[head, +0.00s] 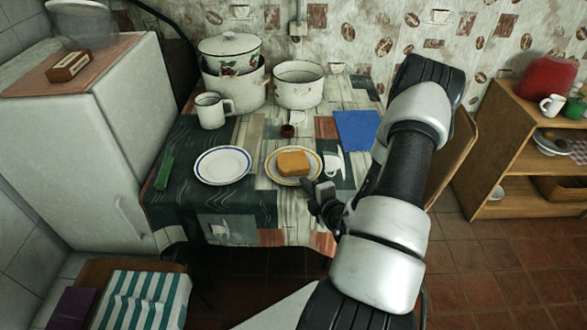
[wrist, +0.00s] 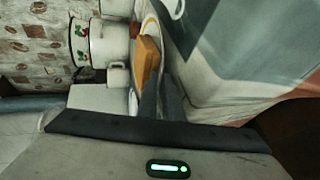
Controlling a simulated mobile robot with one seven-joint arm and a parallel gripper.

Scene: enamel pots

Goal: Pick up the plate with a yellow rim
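The plate with a yellow rim (head: 273,174) lies on the table, left of my gripper, with an orange-brown block like bread (head: 294,162) on it. In the wrist view the picture is turned sideways; the plate (wrist: 152,22) shows partly, with the block (wrist: 148,60) beyond my fingers. My gripper (head: 316,190) is at the plate's near right edge, its two fingers apart, with nothing seen held. The fingers also show in the wrist view (wrist: 163,98). I cannot tell whether they touch the rim or straddle it.
A blue-rimmed plate (head: 222,166) lies to the left. A white mug (head: 211,110), a lidded pot (head: 232,75) and an open pot (head: 298,86) stand behind. A white cup (head: 334,165) is close by on the right. A blue mat (head: 357,130) lies at the back right.

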